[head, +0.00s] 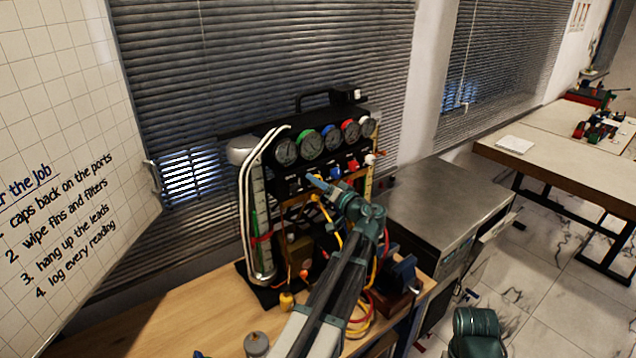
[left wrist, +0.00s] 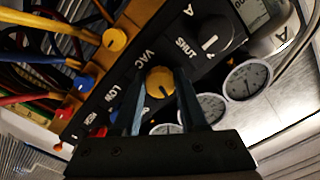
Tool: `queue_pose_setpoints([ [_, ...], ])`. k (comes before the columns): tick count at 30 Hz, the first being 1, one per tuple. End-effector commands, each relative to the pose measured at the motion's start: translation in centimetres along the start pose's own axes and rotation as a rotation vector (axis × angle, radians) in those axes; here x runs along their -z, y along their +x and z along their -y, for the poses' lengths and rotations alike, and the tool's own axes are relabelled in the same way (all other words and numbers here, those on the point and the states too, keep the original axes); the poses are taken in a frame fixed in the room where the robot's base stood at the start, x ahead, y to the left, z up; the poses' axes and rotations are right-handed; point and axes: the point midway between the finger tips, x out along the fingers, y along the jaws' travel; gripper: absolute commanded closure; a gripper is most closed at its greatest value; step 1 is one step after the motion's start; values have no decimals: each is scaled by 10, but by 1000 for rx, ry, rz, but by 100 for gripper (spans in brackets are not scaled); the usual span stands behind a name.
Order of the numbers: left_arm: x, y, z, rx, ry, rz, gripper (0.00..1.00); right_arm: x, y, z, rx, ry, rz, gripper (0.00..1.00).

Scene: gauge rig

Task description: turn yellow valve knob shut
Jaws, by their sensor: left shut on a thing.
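In the left wrist view the yellow valve knob (left wrist: 160,82) sits on the black gauge panel (left wrist: 128,78), beside the letters VAC. It bears a short dark pointer line. The word SHUT is printed on the panel, between this knob and a larger black knob (left wrist: 210,38). My left gripper (left wrist: 161,88) is shut on the yellow knob, one finger on each side. In the head view my left gripper (head: 318,184) reaches the panel front below the gauges, and its fingers hide the knob there.
Several round gauges (head: 312,144) line the rig above the knobs. Blue, red and white knobs (head: 352,165) stand to the right. Yellow and red hoses (head: 362,318) hang below. A yellow fitting (left wrist: 115,38) is near the gripper. The wooden bench (head: 190,322) is bare at left.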

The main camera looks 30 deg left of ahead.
Motion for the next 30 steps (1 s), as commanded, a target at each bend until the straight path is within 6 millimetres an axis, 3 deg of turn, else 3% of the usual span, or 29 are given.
queue_pose_setpoints([
  [30, 0, 0, -1, -2, 958, 0, 100, 0, 1, 0, 0, 0, 0, 38],
])
